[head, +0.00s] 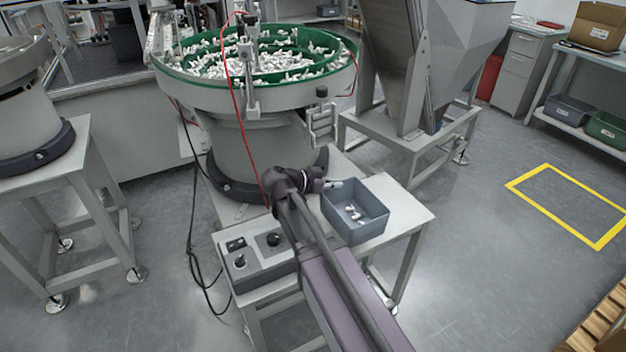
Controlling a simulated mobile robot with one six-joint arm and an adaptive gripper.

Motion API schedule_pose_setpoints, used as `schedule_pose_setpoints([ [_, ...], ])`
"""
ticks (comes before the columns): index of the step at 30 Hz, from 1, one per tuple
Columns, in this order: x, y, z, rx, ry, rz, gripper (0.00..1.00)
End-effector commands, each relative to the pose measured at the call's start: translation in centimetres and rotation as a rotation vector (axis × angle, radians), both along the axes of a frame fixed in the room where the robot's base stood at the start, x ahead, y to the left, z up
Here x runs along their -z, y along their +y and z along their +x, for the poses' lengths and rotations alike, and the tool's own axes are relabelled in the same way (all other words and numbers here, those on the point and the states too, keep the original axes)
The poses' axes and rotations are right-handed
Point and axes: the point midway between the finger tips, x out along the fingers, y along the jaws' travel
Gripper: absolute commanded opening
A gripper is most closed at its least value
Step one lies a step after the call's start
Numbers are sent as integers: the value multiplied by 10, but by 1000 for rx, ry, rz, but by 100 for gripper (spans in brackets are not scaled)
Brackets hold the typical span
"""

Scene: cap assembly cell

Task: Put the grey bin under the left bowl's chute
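A grey bin (367,228) with a few small white parts inside stands upright on the stand top, right of the central bowl's base. The central bowl (258,85) has a green inside full of white parts. A metal chute-like bracket (320,124) hangs at its right side, above and behind the bin. Another bowl (22,100) is cut off at the left edge; no chute shows on it. My gripper (330,184) is at the bin's back left rim. My wrist hides most of it, so whether its fingers touch the bin or are closed is unclear.
A control box (257,262) sits on the stand left of my arm. A hopper on a frame (402,150) stands behind right. A dark bin (570,110) and a green bin (608,130) are on a right shelf. A yellow floor rectangle (597,246) is empty. Cables hang left of the stand.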

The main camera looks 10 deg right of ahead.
Motion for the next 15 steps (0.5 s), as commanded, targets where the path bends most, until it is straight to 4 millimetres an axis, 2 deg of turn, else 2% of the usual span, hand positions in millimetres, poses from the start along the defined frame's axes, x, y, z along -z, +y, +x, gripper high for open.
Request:
schedule_pose_setpoints([
  [1,0,5,15,0,0,-1,0],
  [15,0,30,95,1,0,-1,0],
])
